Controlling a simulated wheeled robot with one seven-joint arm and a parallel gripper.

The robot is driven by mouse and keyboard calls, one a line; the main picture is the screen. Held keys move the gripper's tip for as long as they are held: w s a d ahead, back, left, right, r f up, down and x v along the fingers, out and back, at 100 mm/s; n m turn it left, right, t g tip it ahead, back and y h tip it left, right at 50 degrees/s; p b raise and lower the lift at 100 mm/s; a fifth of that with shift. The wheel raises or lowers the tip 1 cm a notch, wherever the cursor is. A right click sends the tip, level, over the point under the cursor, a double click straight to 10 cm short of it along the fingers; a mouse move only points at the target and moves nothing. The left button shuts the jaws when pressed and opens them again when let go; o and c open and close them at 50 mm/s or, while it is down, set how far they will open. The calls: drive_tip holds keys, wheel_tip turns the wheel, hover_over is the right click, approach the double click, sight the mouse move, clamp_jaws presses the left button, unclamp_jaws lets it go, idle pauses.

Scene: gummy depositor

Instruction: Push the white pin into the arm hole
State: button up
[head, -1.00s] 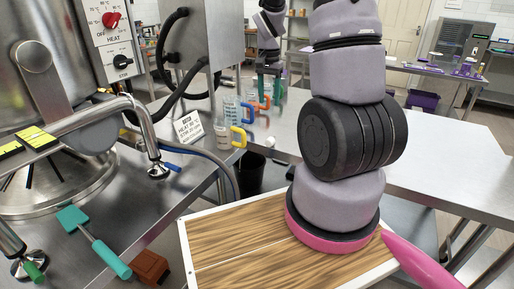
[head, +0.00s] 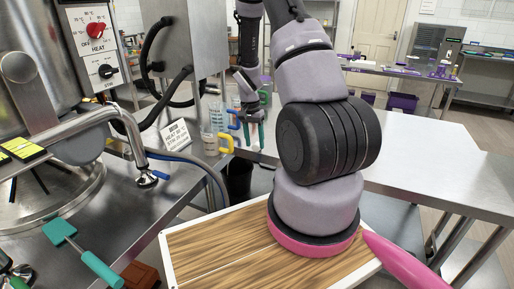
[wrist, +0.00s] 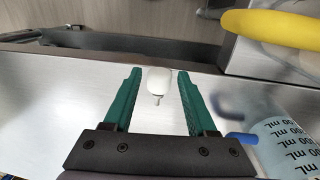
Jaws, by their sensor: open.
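The small white pin (wrist: 159,82) lies on the steel table in the wrist view, with a thin stub at its near end. My gripper (wrist: 159,72) is open, with one green finger on each side of the pin and a gap on both sides. In the head view my gripper (head: 255,133) points down at the table edge beside the measuring cups; the pin is not clear there. The steel pipe arm (head: 90,121) of the machine stands at the left in the head view. I cannot make out its hole.
Measuring cups with yellow (head: 226,142) and blue (head: 234,119) handles stand left of my gripper. A printed sign (head: 176,136) stands near them. A teal spatula (head: 84,254) and a brown block (head: 141,275) lie at lower left. The table at right (head: 430,150) is clear.

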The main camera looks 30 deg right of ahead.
sight(255, 145)
drive_tip(key=shift+d+f, duration=0.1)
drive_tip(key=shift+f, duration=0.8)
clamp_jaws()
drive_tip(key=shift+r, duration=0.1)
wheel_tip(255, 145, up, 10)
drive_tip(key=c, duration=0.7)
unclamp_jaws()
clamp_jaws()
